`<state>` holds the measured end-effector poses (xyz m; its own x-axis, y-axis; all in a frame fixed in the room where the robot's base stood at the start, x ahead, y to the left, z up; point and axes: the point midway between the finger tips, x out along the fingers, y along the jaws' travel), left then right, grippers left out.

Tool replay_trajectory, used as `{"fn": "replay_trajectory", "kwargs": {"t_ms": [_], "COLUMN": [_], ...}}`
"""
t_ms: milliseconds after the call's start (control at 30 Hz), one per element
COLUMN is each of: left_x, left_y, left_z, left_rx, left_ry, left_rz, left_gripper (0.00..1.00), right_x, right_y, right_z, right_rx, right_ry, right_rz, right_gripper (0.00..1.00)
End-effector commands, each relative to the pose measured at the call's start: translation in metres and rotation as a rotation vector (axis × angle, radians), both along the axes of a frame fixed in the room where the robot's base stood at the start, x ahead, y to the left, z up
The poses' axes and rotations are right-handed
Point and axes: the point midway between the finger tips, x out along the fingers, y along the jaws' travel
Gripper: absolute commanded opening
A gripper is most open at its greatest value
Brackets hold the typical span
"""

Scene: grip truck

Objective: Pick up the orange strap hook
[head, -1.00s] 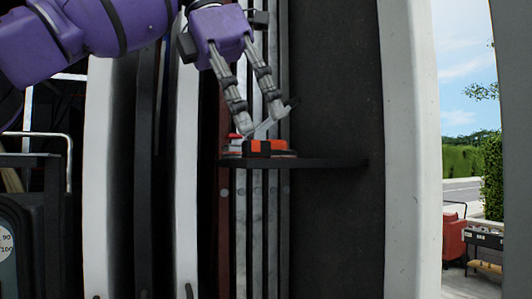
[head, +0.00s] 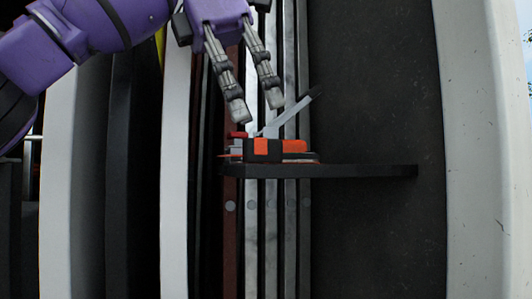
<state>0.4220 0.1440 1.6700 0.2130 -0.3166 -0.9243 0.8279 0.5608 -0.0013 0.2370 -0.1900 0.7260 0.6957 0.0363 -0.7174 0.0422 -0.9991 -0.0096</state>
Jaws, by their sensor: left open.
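An orange and black object (head: 283,149), which looks like the orange strap hook, lies on a small dark shelf (head: 370,171) in the head view. A grey bar (head: 290,115) with a dark end slants up to the right from behind it. A small red piece (head: 238,134) shows at its left. My left gripper (head: 256,106) comes down from above with its two fingers apart and empty. Its fingertips are just above the orange and black object in the picture, with a visible gap. My right gripper is not in view.
A dark panel (head: 375,90) stands behind the shelf's right part, with a white upright (head: 485,150) at the right. Another white upright (head: 174,180) and dark posts stand at the left. Below the shelf are vertical metal rails (head: 252,240).

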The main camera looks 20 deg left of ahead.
Motion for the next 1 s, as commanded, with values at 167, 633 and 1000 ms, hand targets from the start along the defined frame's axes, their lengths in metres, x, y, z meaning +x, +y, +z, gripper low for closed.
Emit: {"fn": "replay_trajectory", "kwargs": {"t_ms": [167, 633, 1000], "left_x": [0.002, 0.008, 0.008], "left_y": [-0.003, -0.013, -0.013], "left_z": [-0.014, -0.048, -0.048], "left_rx": [0.0, -0.002, -0.001], "left_ry": [0.002, -0.001, 0.0], "left_rz": [-0.004, 0.0, -0.001], "left_gripper": [0.45, 0.45, 0.12], "right_x": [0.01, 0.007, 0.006], "right_y": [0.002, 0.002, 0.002], "right_z": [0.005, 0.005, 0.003], "right_rx": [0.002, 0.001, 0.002], "right_ry": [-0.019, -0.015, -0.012], "right_rz": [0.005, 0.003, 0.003], "right_gripper": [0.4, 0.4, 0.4]}}
